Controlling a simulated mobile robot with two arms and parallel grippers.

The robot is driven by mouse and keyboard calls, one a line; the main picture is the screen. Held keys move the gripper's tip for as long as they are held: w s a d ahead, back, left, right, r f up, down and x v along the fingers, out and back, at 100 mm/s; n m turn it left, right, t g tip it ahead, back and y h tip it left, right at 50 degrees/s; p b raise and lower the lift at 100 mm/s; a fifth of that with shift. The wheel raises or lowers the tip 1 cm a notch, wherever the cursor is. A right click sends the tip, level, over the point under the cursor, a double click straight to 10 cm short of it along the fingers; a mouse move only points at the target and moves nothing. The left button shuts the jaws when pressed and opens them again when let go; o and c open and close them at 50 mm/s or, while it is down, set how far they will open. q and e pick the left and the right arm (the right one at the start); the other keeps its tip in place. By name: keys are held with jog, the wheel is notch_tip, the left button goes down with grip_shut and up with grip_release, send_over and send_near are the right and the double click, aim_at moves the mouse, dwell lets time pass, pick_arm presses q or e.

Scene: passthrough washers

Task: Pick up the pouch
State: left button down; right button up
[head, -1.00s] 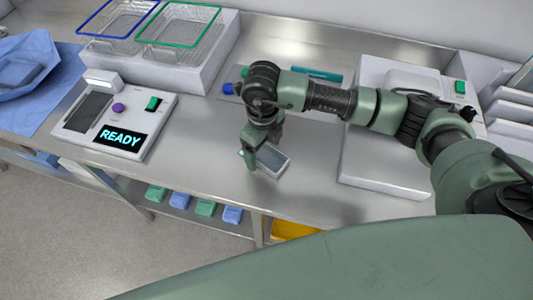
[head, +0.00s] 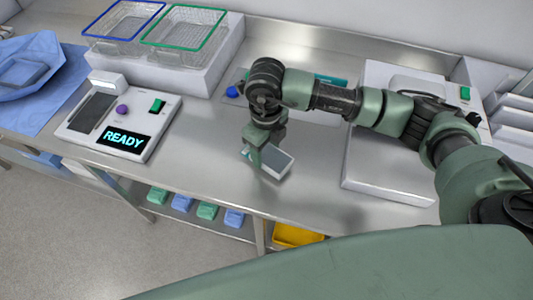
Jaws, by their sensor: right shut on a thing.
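The pouch (head: 276,161) is a small flat grey rectangle with a pale border. My right gripper (head: 254,158) is shut on its left edge and holds it tilted over the steel counter (head: 215,185). The pouch appears a little above the counter, though the exact gap is hard to tell. The fingers hide part of its left side. My left gripper is not in view.
A device with a READY display (head: 124,138) stands to the left. Blue-rimmed (head: 122,18) and green-rimmed (head: 184,26) wire baskets sit behind it. A white machine (head: 385,180) is on the right. The counter's front middle is clear.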

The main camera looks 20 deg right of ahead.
aim_at(266, 153)
notch_tip(266, 153, up, 18)
jog(key=b, duration=0.3)
dwell(0.6)
